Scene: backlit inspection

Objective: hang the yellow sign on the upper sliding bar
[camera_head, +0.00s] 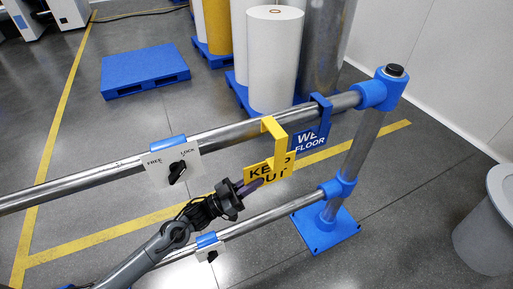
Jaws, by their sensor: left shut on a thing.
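The yellow sign (285,163) reads "KEEP OUT" in black and has a hook-shaped bracket at its top. My left gripper (250,186) is shut on its lower left part, hiding some of the lettering. The bracket's top overlaps the upper sliding bar (232,132) in the camera_head view; I cannot tell whether it rests on the bar or is just in front of it. A blue sign (312,138) with white letters hangs on the same bar, just right of the yellow one, partly hidden by it. My right gripper is not in view.
A white FREE/LOCK plate (173,166) with a black knob sits on the upper bar to the left. A lower bar (268,219) runs below, joined to a blue-footed post (357,150). A grey bin (487,235) stands right; a blue pallet (144,69) and rolls (272,60) stand behind.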

